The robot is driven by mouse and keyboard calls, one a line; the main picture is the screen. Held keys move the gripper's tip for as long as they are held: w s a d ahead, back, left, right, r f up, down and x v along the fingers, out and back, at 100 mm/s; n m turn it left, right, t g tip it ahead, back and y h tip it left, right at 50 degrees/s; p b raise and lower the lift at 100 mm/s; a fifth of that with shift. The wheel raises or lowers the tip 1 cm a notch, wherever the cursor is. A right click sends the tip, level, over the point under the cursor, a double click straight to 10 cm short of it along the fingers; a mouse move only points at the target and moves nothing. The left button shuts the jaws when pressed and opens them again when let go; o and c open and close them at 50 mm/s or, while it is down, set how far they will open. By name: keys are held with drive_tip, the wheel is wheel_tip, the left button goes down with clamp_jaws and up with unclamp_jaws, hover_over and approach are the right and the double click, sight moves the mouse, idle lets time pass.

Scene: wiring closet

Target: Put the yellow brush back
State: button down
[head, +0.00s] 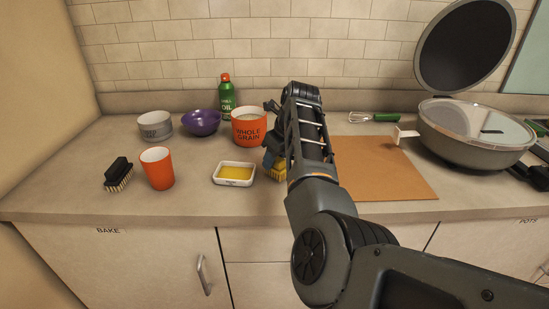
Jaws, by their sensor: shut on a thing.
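The yellow brush (279,173) shows as a small yellow patch, just right of the white dish and partly hidden behind my arm. My gripper (271,150) is shut on it, low over the counter. The fingers are mostly hidden by the arm, and I cannot tell whether the brush touches the counter. The white dish (220,179) holds something flat and yellow. A black brush (118,172) with pale bristles lies at the left of the counter.
An orange cup (158,170), grey bowl (155,127), purple bowl (202,123), green oil bottle (226,98) and orange "whole grain" canister (248,129) stand left of my arm. Right are a brown board (385,170), whisk (373,117) and open-lidded pan (470,145). The front-left counter is clear.

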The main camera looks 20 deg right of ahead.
drive_tip(key=shift+f, duration=0.35)
drive_tip(key=c, duration=1)
unclamp_jaws()
drive_tip(key=o, duration=0.5)
drive_tip(key=shift+r, duration=0.1)
drive_tip(key=p+v, duration=0.3)
drive_tip(key=shift+p+v, duration=0.6)
drive_tip(key=shift+v, duration=1.8)
